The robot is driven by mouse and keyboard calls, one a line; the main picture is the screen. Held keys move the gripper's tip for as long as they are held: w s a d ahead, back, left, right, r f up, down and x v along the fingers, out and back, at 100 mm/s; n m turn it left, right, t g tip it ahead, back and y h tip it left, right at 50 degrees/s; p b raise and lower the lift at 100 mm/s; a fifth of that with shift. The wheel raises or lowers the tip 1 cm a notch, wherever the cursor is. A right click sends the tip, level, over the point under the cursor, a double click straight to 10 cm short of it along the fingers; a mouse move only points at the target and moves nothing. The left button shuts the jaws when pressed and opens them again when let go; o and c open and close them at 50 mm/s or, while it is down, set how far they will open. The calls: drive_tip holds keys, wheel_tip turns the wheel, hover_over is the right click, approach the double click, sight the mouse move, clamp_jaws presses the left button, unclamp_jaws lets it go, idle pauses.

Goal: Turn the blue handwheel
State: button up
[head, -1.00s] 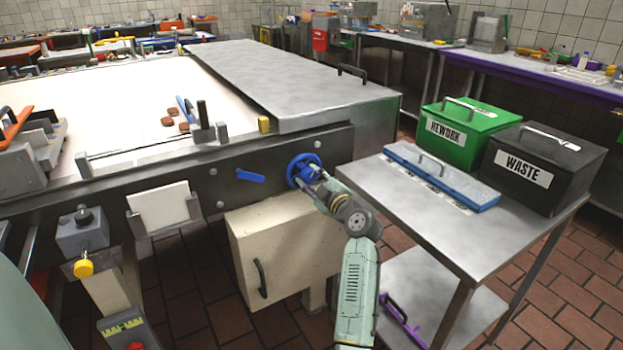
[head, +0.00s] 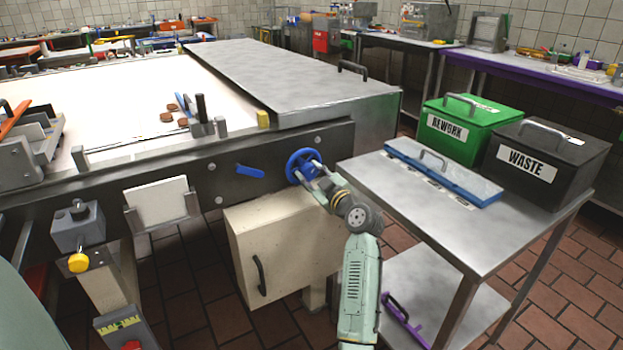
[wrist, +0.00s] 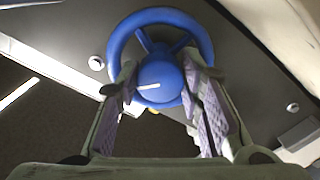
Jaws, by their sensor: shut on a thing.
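The blue handwheel (head: 304,166) is mounted on the dark side rail of the conveyor table, left of the steel side table. In the wrist view the wheel (wrist: 118,48) fills the top middle, with spokes and a round hub (wrist: 160,84) bearing a white mark. My gripper (head: 313,177) reaches up to the wheel from below right. In the wrist view its two fingers (wrist: 160,92) stand either side of the hub and are shut on the wheel. Their exact contact points are partly hidden.
A blue lever (head: 250,171) sits on the rail left of the wheel. A cream cabinet (head: 280,240) with a dark handle is below.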

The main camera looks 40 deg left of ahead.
drive_tip(key=m+b, duration=0.1)
drive_tip(key=m, duration=0.1)
drive_tip(key=shift+f+m, duration=0.1)
drive_tip(key=shift+m, duration=0.3)
drive_tip(key=m, duration=0.3)
drive_tip(key=shift+s+m, duration=0.1)
drive_tip(key=shift+m, duration=0.2)
drive_tip(key=m+p, duration=0.1)
drive_tip(key=m, duration=0.5)
drive_tip(key=m+p, duration=0.2)
drive_tip(key=m, duration=0.2)
drive_tip(key=shift+r, duration=0.2)
drive_tip(key=m+p, duration=0.2)
drive_tip(key=m, duration=0.1)
drive_tip(key=shift+r+m, duration=0.1)
drive_tip(key=shift+m, duration=0.3)
drive_tip(key=m+p, duration=0.3)
drive_tip(key=m, duration=0.1)
drive_tip(key=shift+s+a, duration=0.1)
drive_tip(key=shift+m+p, duration=0.85)
drive_tip(key=shift+m, duration=0.25)
